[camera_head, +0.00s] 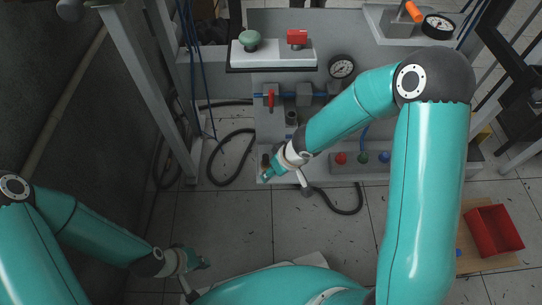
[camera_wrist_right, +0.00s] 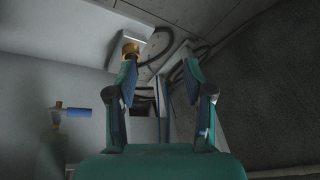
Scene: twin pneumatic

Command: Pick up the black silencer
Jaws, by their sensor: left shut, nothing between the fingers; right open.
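I cannot clearly make out a black silencer. A small dark brown fitting (camera_head: 265,160) stands at the front left of the grey bench, right beside my right gripper (camera_head: 270,174). In the right wrist view a brass fitting (camera_wrist_right: 131,48) sits at the tip of the left finger; I cannot tell if they touch. My right gripper (camera_wrist_right: 160,80) is open, with no object clearly held between its fingers. My left gripper (camera_head: 203,263) is shut and empty, low over the floor at lower left, far from the bench.
The grey bench holds a green button (camera_head: 249,39), a red switch (camera_head: 297,37), a red valve handle (camera_head: 271,97) and a gauge (camera_head: 341,67). Coloured buttons (camera_head: 362,157) line its front right. A red bin (camera_head: 493,230) stands at right. Black hose (camera_head: 231,160) lies on the floor.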

